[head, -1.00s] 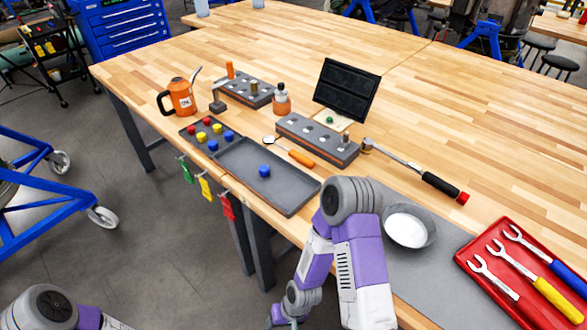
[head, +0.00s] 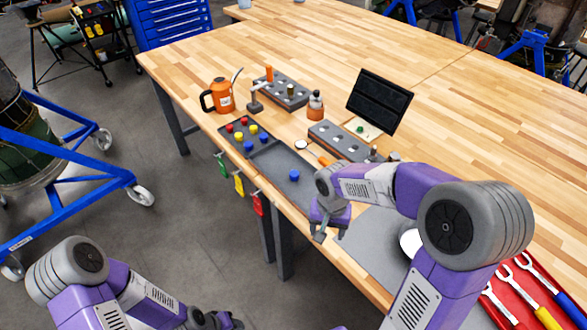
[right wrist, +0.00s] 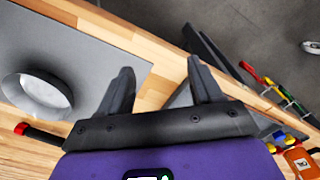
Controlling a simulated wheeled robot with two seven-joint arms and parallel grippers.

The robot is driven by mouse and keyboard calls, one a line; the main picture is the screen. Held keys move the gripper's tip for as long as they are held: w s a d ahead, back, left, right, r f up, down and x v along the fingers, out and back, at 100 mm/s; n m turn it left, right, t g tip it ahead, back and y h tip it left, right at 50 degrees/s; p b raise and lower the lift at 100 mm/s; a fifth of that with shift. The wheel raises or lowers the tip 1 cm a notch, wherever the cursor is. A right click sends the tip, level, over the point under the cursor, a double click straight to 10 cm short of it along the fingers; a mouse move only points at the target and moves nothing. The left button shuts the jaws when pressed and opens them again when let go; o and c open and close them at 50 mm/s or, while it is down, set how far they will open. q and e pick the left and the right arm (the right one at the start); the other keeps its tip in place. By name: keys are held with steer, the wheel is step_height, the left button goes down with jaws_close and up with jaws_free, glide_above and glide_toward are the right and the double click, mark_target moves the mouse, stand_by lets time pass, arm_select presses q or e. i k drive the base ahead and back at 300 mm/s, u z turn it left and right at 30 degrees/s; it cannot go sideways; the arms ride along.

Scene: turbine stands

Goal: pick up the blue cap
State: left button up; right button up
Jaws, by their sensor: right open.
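A single blue cap (head: 294,175) sits in the long grey tray (head: 270,160) at the table's near edge. More blue caps (head: 248,146) lie with red and yellow ones in the small tray (head: 228,128) beside it. My right gripper (head: 329,236) is open and empty, pointing down near the table edge, to the right of and nearer than the lone cap. In the right wrist view its two fingers (right wrist: 160,88) stand apart with nothing between them. My left gripper (head: 215,321) is low at the bottom edge, partly cut off; its jaws are unclear.
Grey hole blocks (head: 345,142), an orange oil can (head: 219,96), an orange bottle (head: 315,106) and a dark panel (head: 380,103) stand behind the trays. Coloured tags (head: 239,184) hang from the front edge. A white-filled bowl (right wrist: 38,94) and red wrench tray (head: 508,293) lie right.

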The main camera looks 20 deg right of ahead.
mark_target(295, 174)
steer(key=i, duration=0.9)
